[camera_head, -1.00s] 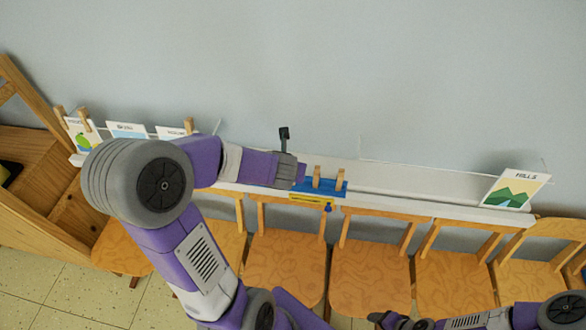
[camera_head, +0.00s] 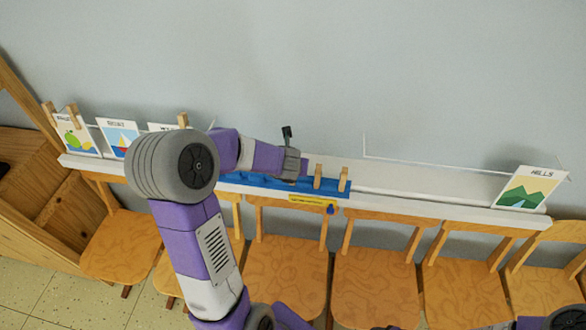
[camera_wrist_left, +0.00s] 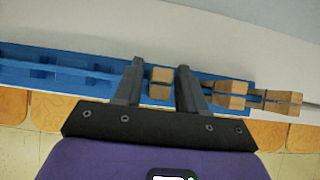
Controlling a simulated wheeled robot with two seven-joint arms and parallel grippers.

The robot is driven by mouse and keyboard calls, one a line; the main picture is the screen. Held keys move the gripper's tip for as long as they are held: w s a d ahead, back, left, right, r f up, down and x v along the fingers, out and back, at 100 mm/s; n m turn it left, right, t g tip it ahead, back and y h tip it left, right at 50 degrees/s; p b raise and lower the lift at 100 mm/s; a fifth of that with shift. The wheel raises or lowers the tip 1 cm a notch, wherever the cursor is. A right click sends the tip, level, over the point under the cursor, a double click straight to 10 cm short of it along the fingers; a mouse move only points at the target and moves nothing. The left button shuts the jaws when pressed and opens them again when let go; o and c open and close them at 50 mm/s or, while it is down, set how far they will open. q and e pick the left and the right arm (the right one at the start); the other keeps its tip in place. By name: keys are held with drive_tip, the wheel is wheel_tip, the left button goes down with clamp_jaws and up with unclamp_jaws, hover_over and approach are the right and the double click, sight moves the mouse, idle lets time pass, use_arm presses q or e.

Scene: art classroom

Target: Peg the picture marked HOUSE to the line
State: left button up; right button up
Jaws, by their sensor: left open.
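My left gripper (camera_head: 303,167) is at the blue peg holder (camera_head: 262,181) on the white ledge. In the left wrist view its two fingers (camera_wrist_left: 158,82) are open, one on each side of a wooden peg (camera_wrist_left: 160,76), with gaps visible. More wooden pegs (camera_head: 318,177) stand in the holder to the right. A third card (camera_head: 160,127), left of my arm, is mostly hidden by my elbow; its label is not readable. A wooden peg (camera_head: 183,119) is at its top right. The line (camera_head: 430,163) runs thinly above the ledge. Only a dark sliver of my right gripper shows at the bottom edge.
A fruit card (camera_head: 72,135) with two pegs and a boat card (camera_head: 118,138) are at the left. A HILLS card (camera_head: 530,188) stands at the right end. Several wooden chairs (camera_head: 375,280) line the ledge's front. The ledge between the holder and HILLS is clear.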

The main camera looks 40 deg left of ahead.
use_arm(q)
drive_tip(key=c, duration=0.6)
drive_tip(key=shift+r+p, duration=3.05)
drive_tip(key=shift+r, duration=0.1)
drive_tip(key=shift+c, duration=0.2)
drive_tip(key=shift+s+d+r+b, duration=0.15)
drive_tip(key=shift+s+d, duration=0.25)
drive_tip(key=shift+s, duration=0.35)
drive_tip(key=shift+s+d+r+b, duration=0.15)
drive_tip(key=shift+s+d, duration=0.25)
drive_tip(key=shift+s, duration=0.3)
drive_tip(key=shift+s+d+r+b, duration=0.15)
drive_tip(key=shift+s+d, duration=0.25)
drive_tip(key=shift+s, duration=0.35)
